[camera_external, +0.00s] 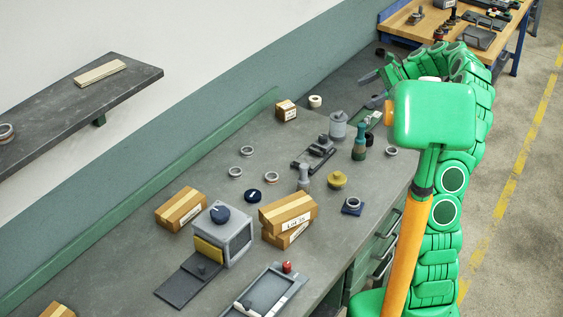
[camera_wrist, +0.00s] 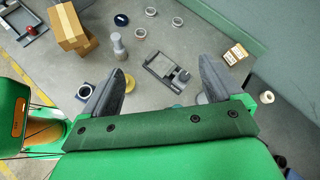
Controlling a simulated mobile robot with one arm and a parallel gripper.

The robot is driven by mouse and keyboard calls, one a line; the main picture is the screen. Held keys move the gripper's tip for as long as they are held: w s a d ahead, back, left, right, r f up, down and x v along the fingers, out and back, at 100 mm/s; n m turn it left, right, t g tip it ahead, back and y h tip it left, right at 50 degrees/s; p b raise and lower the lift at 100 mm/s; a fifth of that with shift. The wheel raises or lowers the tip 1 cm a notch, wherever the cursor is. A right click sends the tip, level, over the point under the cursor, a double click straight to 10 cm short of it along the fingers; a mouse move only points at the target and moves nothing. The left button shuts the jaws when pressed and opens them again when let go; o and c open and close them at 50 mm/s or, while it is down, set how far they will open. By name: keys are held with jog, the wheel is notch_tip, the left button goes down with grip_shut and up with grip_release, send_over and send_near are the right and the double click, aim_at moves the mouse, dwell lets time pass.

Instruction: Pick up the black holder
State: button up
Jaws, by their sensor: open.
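A dark, flat holder-like fixture (camera_external: 311,160) with a grey block on it lies on the grey workbench (camera_external: 130,205). I take it as the black holder; its colour reads dark grey to black. In the wrist view the fixture (camera_wrist: 160,68) shows between my finger tips, farther off on the bench. My gripper (camera_wrist: 161,70) is open and empty, with its two dark fingers apart. In the external view my gripper (camera_external: 376,66) is up at the far end of the bench, partly hidden by my green arm, clear of the fixture.
Larger boxes (camera_external: 288,210) and a grey machine (camera_external: 224,235) stand nearer the front.

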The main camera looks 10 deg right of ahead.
aim_at(369, 136)
jog(key=w+d+f+m+t, duration=0.45)
jog(key=w+d+m, duration=0.25)
jog(key=w+d, duration=0.5)
jog(key=shift+g+y, duration=0.3)
jog(key=shift+g, duration=0.05)
jog(key=f, duration=0.7)
jog(key=s+d+f, duration=0.1)
jog(key=f, duration=1.3)
jog(key=shift+s+d+f, duration=0.15)
jog(key=shift+s+f, duration=0.15)
jog(key=shift+f, duration=0.05)
jog(key=shift+w+x, duration=0.2)
jog(key=shift+x, duration=3.65)
jog(key=shift+r, duration=0.15)
jog(key=c, duration=1.2)
jog(key=shift+o, duration=0.2)
jog(key=shift+r, duration=0.1)
